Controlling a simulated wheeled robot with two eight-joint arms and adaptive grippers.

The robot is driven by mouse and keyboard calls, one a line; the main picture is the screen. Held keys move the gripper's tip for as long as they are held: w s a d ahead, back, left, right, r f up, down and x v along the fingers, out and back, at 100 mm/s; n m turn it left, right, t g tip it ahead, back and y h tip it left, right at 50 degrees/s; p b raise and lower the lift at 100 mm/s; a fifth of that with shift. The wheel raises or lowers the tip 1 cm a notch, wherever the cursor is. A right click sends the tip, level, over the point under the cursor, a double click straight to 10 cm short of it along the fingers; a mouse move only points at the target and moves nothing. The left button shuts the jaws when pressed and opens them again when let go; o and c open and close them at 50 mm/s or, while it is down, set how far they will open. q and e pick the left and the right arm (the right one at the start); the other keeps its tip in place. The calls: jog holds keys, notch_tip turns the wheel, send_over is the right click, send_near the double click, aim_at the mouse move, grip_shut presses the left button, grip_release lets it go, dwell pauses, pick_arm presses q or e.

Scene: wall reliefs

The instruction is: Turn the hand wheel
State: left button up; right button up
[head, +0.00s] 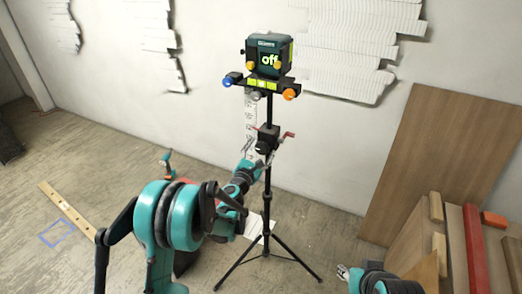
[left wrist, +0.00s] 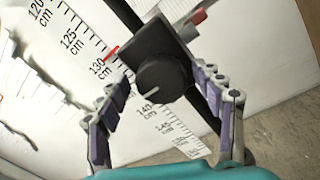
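A black round hand wheel (left wrist: 162,85) with a pale mark on its face sits on a dark block on the tripod pole. In the head view the block (head: 268,138) is halfway up the tripod (head: 268,195). My left gripper (head: 262,157) is just in front of and below it. In the left wrist view my left gripper (left wrist: 165,92) is open, with one finger on each side of the wheel and a visible gap on both sides. My right gripper (head: 343,272) shows only partly at the bottom right; its opening is unclear.
A red-handled crank (head: 288,134) sticks out beside the block. A measuring scale (left wrist: 85,45) hangs behind. Wooden boards (head: 435,160) lean at the right.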

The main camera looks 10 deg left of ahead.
pick_arm(q)
jog(key=v, duration=1.2)
jog(key=shift+r, duration=0.15)
jog(key=s+d+r+m+g+h, duration=0.1)
jog(key=s+d+r+m+g, duration=0.15)
jog(key=s+m, duration=0.4)
jog(key=s+d+r+m+g+h, duration=0.1)
jog(key=s+d+r+m+g, duration=0.2)
jog(key=m, duration=0.6)
jog(key=s+a+f+m+g+y, duration=0.1)
jog(key=s+a+f+m+y, duration=0.1)
jog(key=s, duration=0.5)
jog(key=s+a+f+m+g+y, duration=0.2)
jog(key=s+a+m, duration=0.2)
jog(key=s+m, duration=0.2)
jog(key=s+a+f+m+g+y, duration=0.2)
jog(key=s+a+f+m, duration=0.1)
jog(key=s, duration=0.5)
jog(key=shift+s+a+m, duration=0.15)
jog(key=shift+a+m, duration=0.05)
jog(key=shift+m, duration=0.55)
